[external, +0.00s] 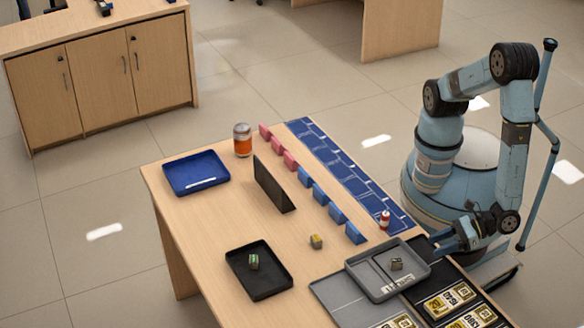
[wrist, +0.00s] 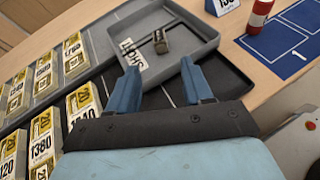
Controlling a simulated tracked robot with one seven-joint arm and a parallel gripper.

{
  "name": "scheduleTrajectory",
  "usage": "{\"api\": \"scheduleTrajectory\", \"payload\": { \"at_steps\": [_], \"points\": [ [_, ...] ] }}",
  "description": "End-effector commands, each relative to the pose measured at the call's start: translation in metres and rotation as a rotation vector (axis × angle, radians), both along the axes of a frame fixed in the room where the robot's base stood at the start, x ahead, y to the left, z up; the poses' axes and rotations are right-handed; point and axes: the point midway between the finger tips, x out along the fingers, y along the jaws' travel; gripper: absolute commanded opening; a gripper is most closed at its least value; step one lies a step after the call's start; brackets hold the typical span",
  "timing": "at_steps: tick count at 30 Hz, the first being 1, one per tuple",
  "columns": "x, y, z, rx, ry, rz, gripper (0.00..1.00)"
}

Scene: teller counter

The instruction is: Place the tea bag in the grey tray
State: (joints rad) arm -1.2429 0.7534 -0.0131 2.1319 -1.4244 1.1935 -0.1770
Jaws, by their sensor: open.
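No tea bag is clearly recognisable. A small yellow-and-grey block (external: 316,241) sits on bare wood left of the tray. Another small block with a green top (external: 253,262) lies in a black tray (external: 268,284). My gripper (wrist: 158,72) is open and empty, at the tray's right side in the external view (external: 447,240).
A dark upright panel (external: 273,184) and a row of pink and blue blocks (external: 321,194) stand mid-counter. A blue tray (external: 196,172), an orange can (external: 242,140) and a small red-and-white can (external: 385,219) stand further off.

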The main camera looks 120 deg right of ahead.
Motion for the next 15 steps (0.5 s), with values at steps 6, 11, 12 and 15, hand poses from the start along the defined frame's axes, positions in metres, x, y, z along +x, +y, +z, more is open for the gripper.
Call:
{"api": "scheduleTrajectory", "payload": {
  "at_steps": [6, 11, 12, 15],
  "points": [
    [-0.002, 0.001, 0.001, 0.000, 0.000, 0.000, 0.50],
    [0.005, -0.008, 0.010, 0.023, 0.000, -0.036, 0.50],
    [0.009, -0.014, 0.017, 0.038, 0.003, -0.064, 0.50],
    [0.023, -0.039, 0.040, 0.098, 0.006, -0.164, 0.50]
  ]
}}
